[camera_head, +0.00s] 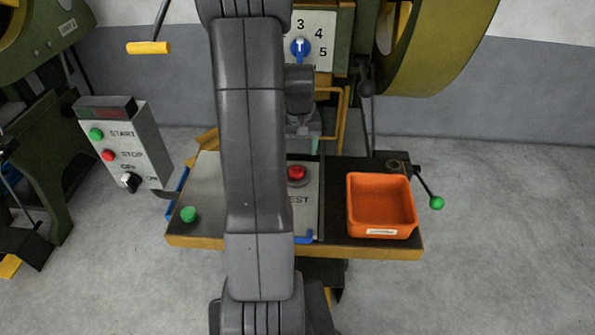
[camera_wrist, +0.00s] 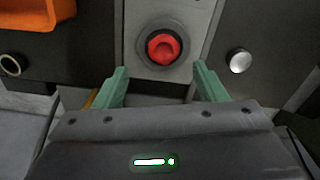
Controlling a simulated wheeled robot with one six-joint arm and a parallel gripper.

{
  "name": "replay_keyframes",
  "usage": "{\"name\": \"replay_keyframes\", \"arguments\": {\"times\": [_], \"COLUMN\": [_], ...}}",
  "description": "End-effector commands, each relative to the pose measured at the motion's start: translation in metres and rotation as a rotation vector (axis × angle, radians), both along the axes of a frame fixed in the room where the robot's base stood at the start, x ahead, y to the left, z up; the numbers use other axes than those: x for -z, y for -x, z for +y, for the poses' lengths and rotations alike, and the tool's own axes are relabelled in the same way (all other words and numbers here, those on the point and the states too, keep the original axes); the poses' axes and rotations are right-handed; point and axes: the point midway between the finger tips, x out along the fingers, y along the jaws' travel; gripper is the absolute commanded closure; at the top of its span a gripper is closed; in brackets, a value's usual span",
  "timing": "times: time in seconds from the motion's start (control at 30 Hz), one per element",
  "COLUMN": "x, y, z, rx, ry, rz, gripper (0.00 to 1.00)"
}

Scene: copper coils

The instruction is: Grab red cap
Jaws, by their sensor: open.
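The red cap (camera_head: 297,173) sits on a light grey plate on the machine's bench, with letters ending in "EST" below it. In the wrist view the red cap (camera_wrist: 163,47) is round and lobed, inside a dark ring. My gripper (camera_wrist: 161,82) has two green fingers spread wide, with nothing between them. In the picture the cap lies beyond the fingertips, roughly centred between them, and appears apart from both. In the head view my arm hides much of the bench, and only a small part of a green finger shows near the cap.
An orange bin (camera_head: 381,232) stands on the bench right of the cap; it also shows in the wrist view (camera_wrist: 42,20). A silver knob (camera_wrist: 239,61) is near the cap. A green-knobbed lever (camera_head: 437,203), a green button (camera_head: 188,214) and a control box (camera_head: 150,150) are around.

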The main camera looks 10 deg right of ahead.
Motion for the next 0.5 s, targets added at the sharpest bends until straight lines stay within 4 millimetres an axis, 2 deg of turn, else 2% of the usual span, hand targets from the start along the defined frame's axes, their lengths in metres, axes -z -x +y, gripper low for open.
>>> {"name": "replay_keyframes", "arguments": {"times": [0.1, 0.33, 0.5], "x": [0.017, 0.032, 0.055], "y": [0.0, -0.001, -0.004], "z": [0.0, 0.002, 0.006], "rx": [0.0, -0.001, -0.002], "ry": [0.0, 0.0, 0.0], "rz": [0.001, 0.002, 0.003], "gripper": [0.35, 0.35, 0.35]}}
